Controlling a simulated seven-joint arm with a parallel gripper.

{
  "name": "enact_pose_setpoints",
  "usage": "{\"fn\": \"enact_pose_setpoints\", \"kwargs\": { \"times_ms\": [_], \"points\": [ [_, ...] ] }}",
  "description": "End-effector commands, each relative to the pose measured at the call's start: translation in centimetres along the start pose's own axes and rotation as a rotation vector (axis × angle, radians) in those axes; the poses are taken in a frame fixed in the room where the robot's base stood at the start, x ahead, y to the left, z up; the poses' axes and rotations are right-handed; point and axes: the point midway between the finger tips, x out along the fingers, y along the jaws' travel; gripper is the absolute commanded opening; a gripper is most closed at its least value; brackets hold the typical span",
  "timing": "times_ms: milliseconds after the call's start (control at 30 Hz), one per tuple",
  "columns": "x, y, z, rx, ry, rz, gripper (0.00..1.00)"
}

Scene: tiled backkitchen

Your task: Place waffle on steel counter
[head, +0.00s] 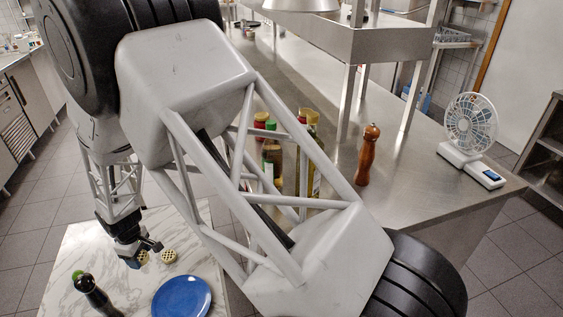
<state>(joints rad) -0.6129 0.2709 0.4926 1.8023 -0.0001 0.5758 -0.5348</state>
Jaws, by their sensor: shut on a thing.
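My gripper (143,254) is at the lower left, low over the marble-topped table. It is shut on a small round golden waffle (143,258), which shows between the fingertips. I cannot tell whether this waffle touches the tabletop. A second, similar waffle (169,256) is just right of the gripper, apart from the fingers. The steel counter (405,193) runs from the back to the right, beyond my arm. My arm hides part of it.
A blue plate (181,298) and a dark pepper mill (95,295) are on the marble table (132,295). On the counter stand several bottles (272,155), a wooden mill (368,155) and a fan (470,130). A raised steel shelf (365,42) stands over the counter.

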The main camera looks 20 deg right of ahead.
Motion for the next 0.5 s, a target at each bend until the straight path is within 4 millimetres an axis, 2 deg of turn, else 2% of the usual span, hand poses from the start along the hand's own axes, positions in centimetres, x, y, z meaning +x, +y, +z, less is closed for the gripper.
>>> {"fn": "enact_pose_setpoints", "kwargs": {
  "times_ms": [33, 367, 500],
  "points": [
    [-1.7, 0.0, -0.1, 0.000, 0.004, 0.003, 0.36],
    [-12.5, 0.0, -0.1, 0.000, 0.004, 0.003, 0.36],
    [-17.9, 0.1, -0.1, 0.000, 0.006, 0.003, 0.36]
  ]
}}
